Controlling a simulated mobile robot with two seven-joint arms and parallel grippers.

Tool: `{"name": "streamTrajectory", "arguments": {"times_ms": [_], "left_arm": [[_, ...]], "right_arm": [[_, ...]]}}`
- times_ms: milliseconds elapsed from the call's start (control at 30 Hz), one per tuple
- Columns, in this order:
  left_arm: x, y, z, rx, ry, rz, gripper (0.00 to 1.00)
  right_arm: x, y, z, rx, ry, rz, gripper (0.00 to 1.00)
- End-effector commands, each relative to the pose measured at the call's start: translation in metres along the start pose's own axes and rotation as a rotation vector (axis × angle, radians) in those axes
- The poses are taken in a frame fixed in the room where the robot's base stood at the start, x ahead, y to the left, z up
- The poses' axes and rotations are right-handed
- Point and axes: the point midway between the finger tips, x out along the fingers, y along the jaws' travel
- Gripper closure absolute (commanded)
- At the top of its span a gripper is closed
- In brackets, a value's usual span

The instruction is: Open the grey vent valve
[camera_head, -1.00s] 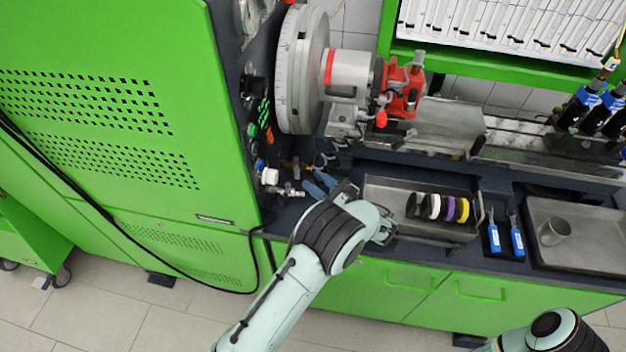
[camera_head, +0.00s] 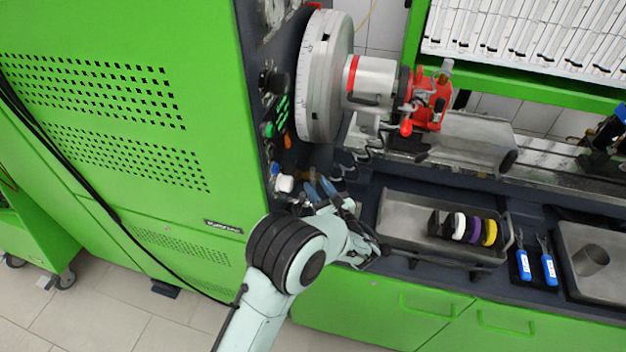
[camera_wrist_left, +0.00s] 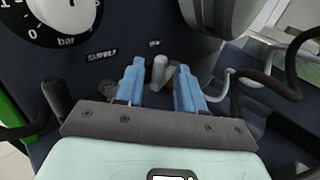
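A small grey valve handle (camera_wrist_left: 160,72), which looks like the grey vent valve, stands out from the dark panel in the left wrist view, below a small label too blurred to read. My left gripper (camera_wrist_left: 160,86) is open, with one blue finger on each side of the handle and visible gaps between. I cannot tell how deep the handle sits between the fingers. In the head view my left gripper (camera_head: 320,188) is close to the panel's lower part, beside the green cabinet; the grey handle cannot be made out there. My right gripper is not in view.
A pressure gauge (camera_wrist_left: 66,14) and a "SUPPLY" label are left of the handle. Dark hoses flank the fingers. A metal tray (camera_head: 400,212) with coloured discs lies to the right, below the large round drum (camera_head: 322,75).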

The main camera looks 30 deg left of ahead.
Motion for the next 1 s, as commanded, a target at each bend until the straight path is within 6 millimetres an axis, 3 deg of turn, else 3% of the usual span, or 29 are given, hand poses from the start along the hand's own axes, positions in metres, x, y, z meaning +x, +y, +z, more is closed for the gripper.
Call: {"name": "streamTrajectory", "arguments": {"times_ms": [200, 567, 700, 1000], "left_arm": [[0.026, 0.0, 0.0, 0.0, -0.001, 0.002, 0.62], [0.031, 0.0, -0.001, 0.001, 0.0, 0.001, 0.62], [0.03, 0.0, -0.001, 0.001, 0.0, 0.001, 1.0], [0.029, -0.005, 0.002, 0.0, -0.004, 0.053, 1.0]], "right_arm": [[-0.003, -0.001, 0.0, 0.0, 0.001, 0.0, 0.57], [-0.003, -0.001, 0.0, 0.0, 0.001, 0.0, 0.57], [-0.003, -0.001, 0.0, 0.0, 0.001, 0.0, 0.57], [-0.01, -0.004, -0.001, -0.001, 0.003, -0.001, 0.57]]}}
